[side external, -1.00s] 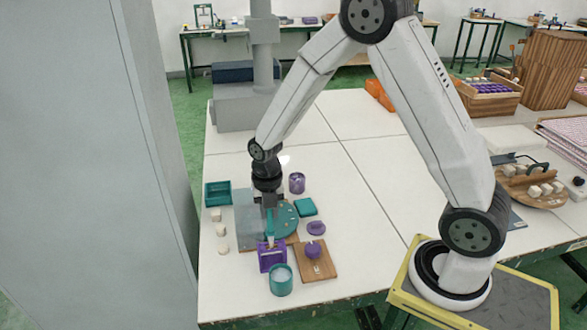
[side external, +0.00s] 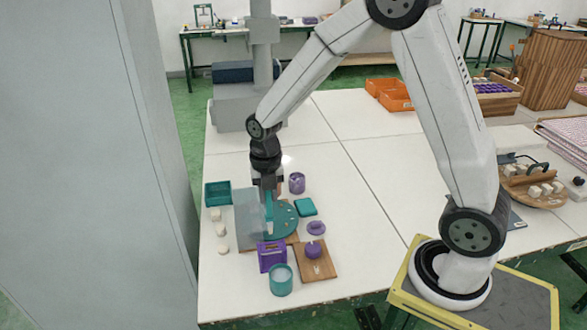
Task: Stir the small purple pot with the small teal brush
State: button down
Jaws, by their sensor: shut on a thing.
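My gripper (side external: 268,193) is shut on a small teal brush (side external: 269,211), which hangs roughly upright below it. The brush is over the near side of a round teal plate (side external: 285,220), behind a purple slotted holder (side external: 271,257). A purple cup-shaped pot (side external: 297,183) stands behind and to the right of my gripper. A smaller, low purple round item (side external: 316,228) lies right of the plate. A rounded purple object (side external: 314,250) sits on a wooden board (side external: 318,268). I cannot tell which of these purple things is the small pot, nor see inside them.
A teal cup (side external: 280,281) stands near the front edge. A teal tray (side external: 217,193), several pale cubes (side external: 222,249) and a translucent grey panel (side external: 248,220) are at left. A teal block (side external: 306,207) lies right of the plate.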

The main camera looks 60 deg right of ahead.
jog(key=shift+w, duration=0.1)
jog(key=w+d+h, duration=0.1)
jog(key=w+d, duration=0.2)
jog(key=d, duration=0.6)
jog(key=w+d+f+h, duration=0.1)
jog(key=w+d, duration=0.3)
jog(key=d, duration=0.5)
jog(key=w+d+h, duration=0.1)
jog(key=w+d, duration=0.2)
jog(key=d, duration=0.6)
jog(key=shift+w+f+t, duration=0.3)
jog(key=shift+w+t, duration=0.05)
jog(key=shift+t, duration=0.05)
jog(key=shift+f, duration=0.15)
notch_tip(320, 180, down, 8)
jog(key=shift+w+a, duration=0.15)
dwell(0.4)
